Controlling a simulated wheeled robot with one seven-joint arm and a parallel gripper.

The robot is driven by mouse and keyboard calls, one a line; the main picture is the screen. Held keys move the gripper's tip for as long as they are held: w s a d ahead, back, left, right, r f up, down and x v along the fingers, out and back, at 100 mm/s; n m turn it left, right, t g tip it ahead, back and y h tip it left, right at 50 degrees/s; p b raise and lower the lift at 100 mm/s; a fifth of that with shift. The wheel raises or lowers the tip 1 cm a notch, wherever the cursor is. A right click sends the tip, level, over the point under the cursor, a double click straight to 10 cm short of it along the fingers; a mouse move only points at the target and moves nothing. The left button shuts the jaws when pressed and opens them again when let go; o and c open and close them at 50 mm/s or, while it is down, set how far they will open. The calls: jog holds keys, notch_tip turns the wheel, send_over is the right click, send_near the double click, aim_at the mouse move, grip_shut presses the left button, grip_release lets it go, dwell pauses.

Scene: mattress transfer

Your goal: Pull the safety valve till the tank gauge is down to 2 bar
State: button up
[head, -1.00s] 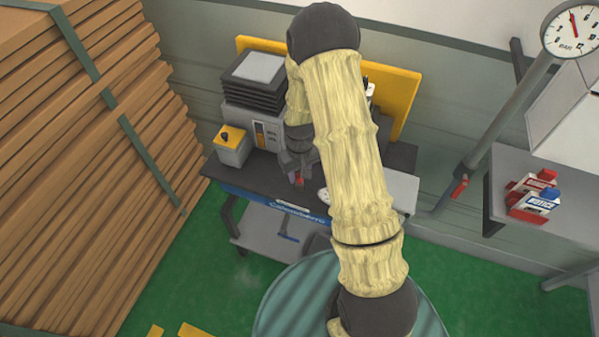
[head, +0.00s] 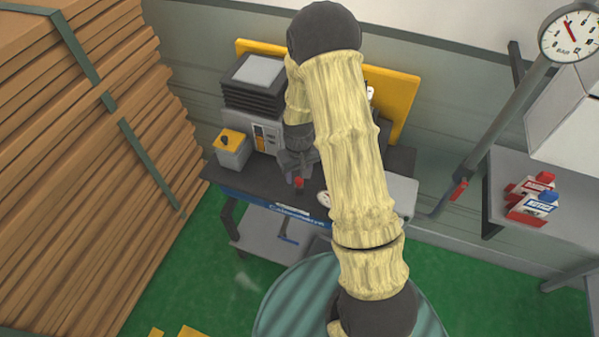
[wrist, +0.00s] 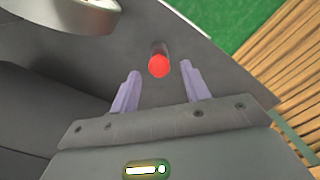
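My gripper (head: 297,172) is open above the dark bench top. A red-tipped upright stem (wrist: 159,64), which looks like the safety valve, stands just beyond and between its spread fingers (wrist: 158,84). The red tip also shows below the gripper in the head view (head: 299,183). I see no finger touching it. A small white dial (head: 324,199) lies right of the stem; its reading is too small to tell. A large round gauge marked BAR (head: 571,31) is at upper right, with its red needle pointing up and left. I cannot tell which dial is the tank's.
A pipe with a red lever (head: 459,188) runs below the large gauge. Red and blue boxes (head: 532,198) sit on the right-hand shelf. Stacked boards (head: 90,190) fill the left side.

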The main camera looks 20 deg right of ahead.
aim_at(299, 179)
jog(key=shift+s+r, duration=0.15)
jog(key=shift+r, duration=0.5)
notch_tip(299, 179, up, 16)
jog(key=b, duration=0.2)
jog(key=shift+b, duration=0.3)
jog(key=s+m+t, duration=0.1)
jog(key=s+t, duration=0.1)
jog(key=s, duration=1.2)
jog(key=shift+f+m+t, duration=0.2)
jog(key=shift+m+t, duration=0.1)
jog(key=shift+m, duration=0.1)
jog(key=shift+s+d, duration=0.1)
jog(key=shift+c, duration=0.3)
